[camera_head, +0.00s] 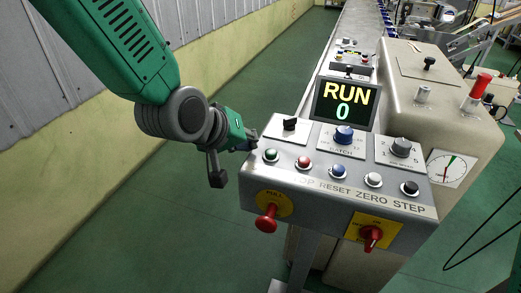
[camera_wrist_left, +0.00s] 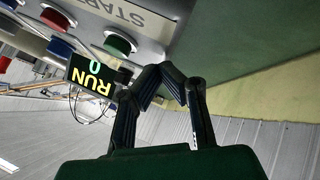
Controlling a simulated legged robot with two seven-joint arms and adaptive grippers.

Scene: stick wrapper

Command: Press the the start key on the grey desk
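The start key is a green round button (camera_head: 270,155) at the left end of the key row on the grey sloped desk (camera_head: 310,170). In the left wrist view the green button (camera_wrist_left: 119,42) sits beside the label START. My right gripper is not in view.
Red (camera_head: 304,163), blue (camera_head: 338,171), white (camera_head: 373,180) and black (camera_head: 410,188) keys continue the row. A display (camera_head: 345,104) reads RUN 0. A red pull knob (camera_head: 266,220) and a red rotary switch (camera_head: 371,237) are on the front. Free space lies left of the desk.

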